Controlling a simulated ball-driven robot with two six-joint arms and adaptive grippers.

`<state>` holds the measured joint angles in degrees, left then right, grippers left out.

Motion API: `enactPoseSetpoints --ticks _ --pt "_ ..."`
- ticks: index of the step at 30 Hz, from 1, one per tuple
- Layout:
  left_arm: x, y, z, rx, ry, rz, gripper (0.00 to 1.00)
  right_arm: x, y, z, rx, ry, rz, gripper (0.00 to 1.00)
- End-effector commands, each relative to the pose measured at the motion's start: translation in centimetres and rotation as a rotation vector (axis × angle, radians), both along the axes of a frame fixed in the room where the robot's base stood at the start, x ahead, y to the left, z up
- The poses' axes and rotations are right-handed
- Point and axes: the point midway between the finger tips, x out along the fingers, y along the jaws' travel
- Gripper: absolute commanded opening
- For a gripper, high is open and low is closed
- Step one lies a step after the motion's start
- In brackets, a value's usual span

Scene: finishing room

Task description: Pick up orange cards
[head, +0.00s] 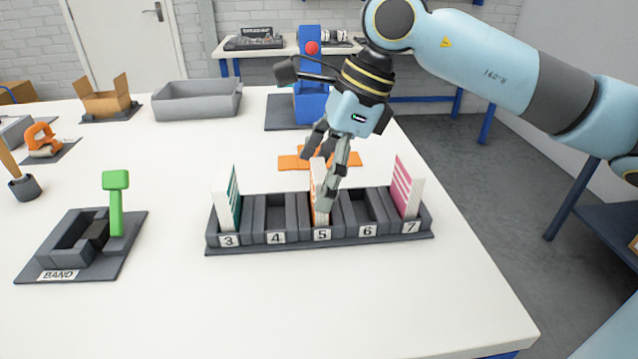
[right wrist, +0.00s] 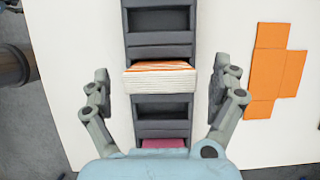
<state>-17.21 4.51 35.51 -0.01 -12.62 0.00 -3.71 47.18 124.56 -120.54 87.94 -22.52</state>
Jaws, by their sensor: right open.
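The orange cards (head: 320,214) are a white-edged stack with orange stripes, standing upright in slot 5 of the dark rack (head: 262,238). In the right wrist view the stack (right wrist: 160,80) lies across the middle of the picture. My right gripper (head: 319,178) is over slot 5, partly hiding the stack in the head view. It is open, with one finger (right wrist: 160,86) on either side of the stack and a gap at both sides. My left gripper is in neither view.
Teal-striped cards (head: 229,203) stand in slot 3 and pink-striped cards (head: 407,188) in slot 7; slots 4 and 6 look empty. Flat orange pieces (head: 291,162) lie behind the rack. A band station with a green lever (head: 116,205) stands left. The table front is clear.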

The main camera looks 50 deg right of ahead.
Motion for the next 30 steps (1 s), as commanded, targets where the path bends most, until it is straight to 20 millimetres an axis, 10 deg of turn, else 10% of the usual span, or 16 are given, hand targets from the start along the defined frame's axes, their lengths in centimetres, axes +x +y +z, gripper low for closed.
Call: enactPoseSetpoints --ticks 10,24,30 --pt "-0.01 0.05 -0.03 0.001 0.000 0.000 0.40 0.12 0.17 -0.53 -0.002 0.001 0.000 0.93" --pt "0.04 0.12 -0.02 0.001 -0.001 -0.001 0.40 0.10 0.17 -0.52 -0.001 0.002 0.000 0.33" --pt "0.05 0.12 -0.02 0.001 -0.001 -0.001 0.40 0.10 0.17 -0.52 -0.001 0.001 0.000 0.33"
